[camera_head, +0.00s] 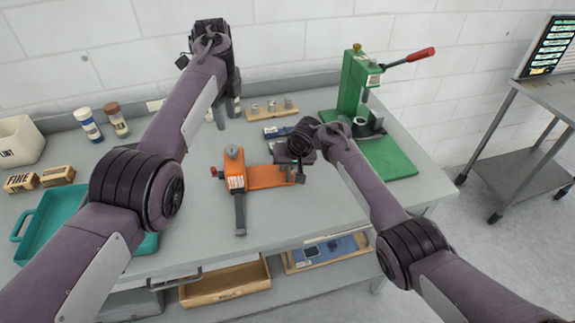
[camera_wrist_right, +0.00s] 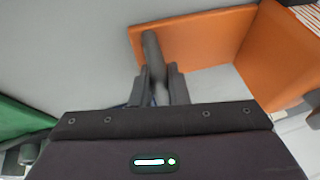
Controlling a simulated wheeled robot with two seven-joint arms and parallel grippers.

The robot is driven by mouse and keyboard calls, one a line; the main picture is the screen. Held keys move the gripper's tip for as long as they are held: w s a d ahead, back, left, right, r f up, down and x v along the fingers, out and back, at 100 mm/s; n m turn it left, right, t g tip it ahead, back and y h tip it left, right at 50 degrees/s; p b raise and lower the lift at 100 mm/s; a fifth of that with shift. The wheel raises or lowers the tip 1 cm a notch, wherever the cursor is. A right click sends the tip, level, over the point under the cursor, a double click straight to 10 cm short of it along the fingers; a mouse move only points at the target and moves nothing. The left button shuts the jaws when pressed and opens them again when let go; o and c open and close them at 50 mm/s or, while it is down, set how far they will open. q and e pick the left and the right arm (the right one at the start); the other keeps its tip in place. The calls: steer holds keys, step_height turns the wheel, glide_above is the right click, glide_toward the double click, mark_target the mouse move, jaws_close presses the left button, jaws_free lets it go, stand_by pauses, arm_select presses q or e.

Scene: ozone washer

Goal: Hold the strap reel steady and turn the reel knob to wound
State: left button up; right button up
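The strap reel is an orange body (camera_head: 236,180) with a lettered label, a grey knob (camera_head: 233,152) on top and a flat orange base (camera_head: 268,176) to the right. A dark strap or bar runs from it toward the table's front. My right gripper (camera_head: 300,172) is over the right end of the base. In the right wrist view its fingers (camera_wrist_right: 160,88) close around a grey post (camera_wrist_right: 151,50) on the orange base (camera_wrist_right: 190,42). My left gripper (camera_head: 227,112) is behind the reel, apart from it, fingers spread and empty. The knob's setting is not readable.
A green press (camera_head: 355,85) with a red-tipped lever stands at the back right. A wooden block with weights (camera_head: 272,108) is behind the reel. A teal tray (camera_head: 45,240), small boxes and two bottles are at left.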

arm_select(q)
steer(key=shift+o, duration=2.2)
steer(key=w+a+n+t+y, duration=0.2)
steer(key=w+a+n, duration=0.1)
steer(key=a, duration=0.4)
steer(key=w+a+n+t+y, duration=0.1)
steer(key=w+a+n+t, duration=0.2)
steer(key=a, duration=0.4)
steer(key=shift+w+a+n+y, duration=0.4)
steer(key=shift+w+n, duration=0.4)
steer(key=shift+w, duration=0.25)
steer(key=w+a+r+n+t+y, duration=0.2)
steer(key=w+a+n+t, duration=0.1)
steer(key=a, duration=0.3)
steer(key=n+t+h, duration=0.5)
steer(key=t+h, duration=0.1)
steer(key=h, duration=1.1)
glide_toward(227, 153)
steer(key=x, duration=1.2)
steer(key=shift+s, duration=0.1)
